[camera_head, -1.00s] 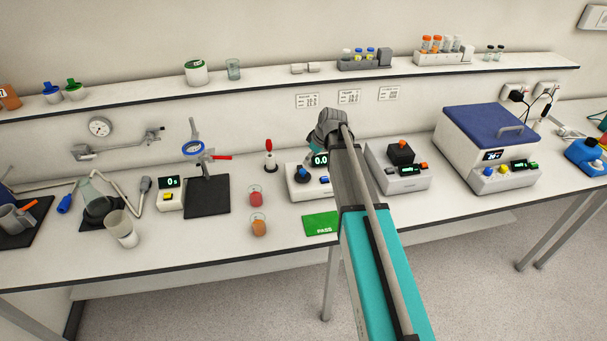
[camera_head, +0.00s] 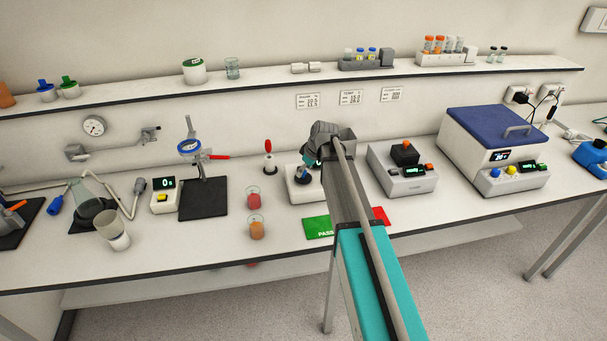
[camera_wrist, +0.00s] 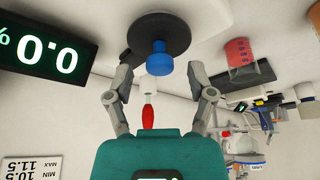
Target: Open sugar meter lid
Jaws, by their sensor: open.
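The sugar meter (camera_head: 304,192) is a white box on the bench, partly hidden behind my arm in the head view. Its dark round lid (camera_wrist: 158,32) with a blue knob (camera_wrist: 159,60) fills the top middle of the wrist view, which looks upside down. The lid appears shut. The green 0.0% display (camera_wrist: 45,52) is beside it. My gripper (camera_wrist: 161,74) is open and empty, its two fingers on either side of the knob in the picture. I cannot tell whether they touch it. In the head view my gripper (camera_head: 308,164) is over the meter.
A red-handled tool (camera_head: 268,158) stands behind left of the meter. Cups of red juice (camera_head: 253,201) and orange juice (camera_head: 257,231) stand left. A green PASS card (camera_head: 317,227) lies in front, a red card (camera_head: 381,216) beside it. A grey device (camera_head: 403,180) stands right.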

